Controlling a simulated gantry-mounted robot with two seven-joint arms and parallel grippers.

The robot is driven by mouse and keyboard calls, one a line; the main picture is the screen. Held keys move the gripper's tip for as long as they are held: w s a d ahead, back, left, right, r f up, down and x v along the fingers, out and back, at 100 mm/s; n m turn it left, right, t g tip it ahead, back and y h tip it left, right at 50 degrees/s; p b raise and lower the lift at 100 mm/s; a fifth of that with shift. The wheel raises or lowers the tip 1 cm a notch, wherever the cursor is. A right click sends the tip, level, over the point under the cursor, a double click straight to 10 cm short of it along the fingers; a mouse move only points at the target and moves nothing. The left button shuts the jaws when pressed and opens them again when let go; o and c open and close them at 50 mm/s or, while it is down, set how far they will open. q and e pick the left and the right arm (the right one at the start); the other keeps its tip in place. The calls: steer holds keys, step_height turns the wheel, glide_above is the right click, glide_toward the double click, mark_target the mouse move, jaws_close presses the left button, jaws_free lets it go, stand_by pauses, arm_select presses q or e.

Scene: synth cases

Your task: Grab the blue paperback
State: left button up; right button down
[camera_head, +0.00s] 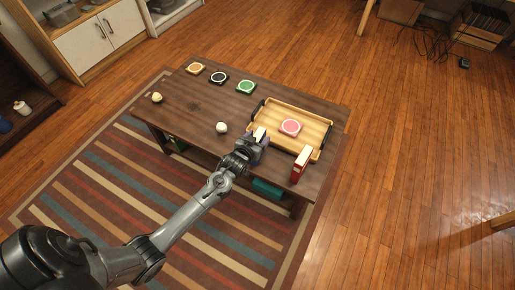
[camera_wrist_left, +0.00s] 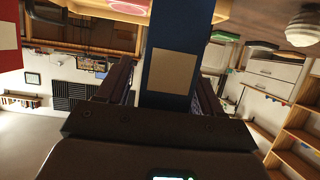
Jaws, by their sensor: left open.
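The blue paperback (camera_wrist_left: 183,38) stands upright between the fingers of my left gripper (camera_wrist_left: 162,78) in the left wrist view. A beige label shows on its spine. The gripper is open, with a finger on either side of the book; I cannot tell if either touches it. In the head view, my left gripper (camera_head: 252,149) is at the table's near edge. The paperback (camera_head: 263,142) is partly hidden behind it, with its pale page top showing. My right gripper is not in view.
A wooden tray (camera_head: 316,119) holding a pink-topped coaster (camera_head: 290,127) lies just behind the book. A red book (camera_head: 298,168) stands to the right at the table's edge. A white ball (camera_head: 222,127) sits left. Coasters (camera_head: 219,77) line the far side.

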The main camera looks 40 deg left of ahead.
arm_select(q)
steer(key=shift+s, duration=0.1)
jaws_close()
steer(key=shift+r, duration=0.1)
stand_by(0.4)
